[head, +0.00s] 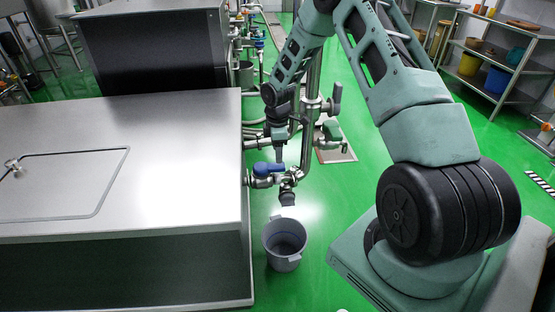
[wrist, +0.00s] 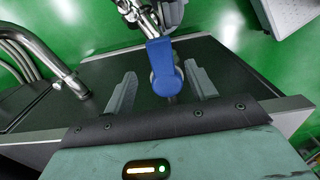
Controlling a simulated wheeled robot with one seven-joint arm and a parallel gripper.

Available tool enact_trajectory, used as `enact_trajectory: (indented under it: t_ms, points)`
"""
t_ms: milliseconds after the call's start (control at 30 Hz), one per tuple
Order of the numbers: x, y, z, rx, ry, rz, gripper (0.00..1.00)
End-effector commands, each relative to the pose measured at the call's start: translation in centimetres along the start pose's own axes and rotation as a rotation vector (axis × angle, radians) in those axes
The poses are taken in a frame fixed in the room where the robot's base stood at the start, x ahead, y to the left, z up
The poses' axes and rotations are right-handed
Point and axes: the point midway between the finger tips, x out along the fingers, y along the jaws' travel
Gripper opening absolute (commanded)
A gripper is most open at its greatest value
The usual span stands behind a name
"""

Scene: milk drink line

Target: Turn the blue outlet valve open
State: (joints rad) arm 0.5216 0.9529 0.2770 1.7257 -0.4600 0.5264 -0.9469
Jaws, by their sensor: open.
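The blue outlet valve handle (head: 264,168) sits on a steel pipe fitting at the right side of the steel tank, above the floor. In the wrist view the blue handle (wrist: 163,66) shows its rounded end between my two fingers, with its arm pointing up the picture. My gripper (head: 279,157) points down at the right end of the handle. In the wrist view my gripper (wrist: 162,84) is open, with a gap on each side of the handle. I cannot tell whether the fingertips reach down to its level.
A grey bucket (head: 273,252) stands on the green floor below the outlet. A steel pipe (head: 310,120) with a grey-handled valve rises just right of my gripper. The steel tank top (head: 180,130) fills the left.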

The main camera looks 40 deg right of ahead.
Motion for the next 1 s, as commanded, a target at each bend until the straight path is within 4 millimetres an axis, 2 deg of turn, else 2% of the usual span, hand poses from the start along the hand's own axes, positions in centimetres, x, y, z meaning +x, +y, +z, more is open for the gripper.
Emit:
enact_trajectory:
  t_ms: [33, 200, 400, 500, 700, 1000]
  points:
    - [-1.5, 0.1, 0.0, 0.001, 0.001, 0.005, 0.56]
    - [-5.5, 0.1, 0.0, 0.001, 0.001, 0.004, 0.56]
    - [-9.3, 0.1, 0.0, 0.0, 0.001, 0.003, 0.56]
    - [-10.6, 0.1, 0.0, -0.001, 0.0, 0.003, 0.56]
    - [-11.7, 0.0, 0.0, -0.001, 0.0, 0.001, 0.56]
    - [-11.7, 0.0, 0.0, -0.001, 0.0, 0.001, 0.56]
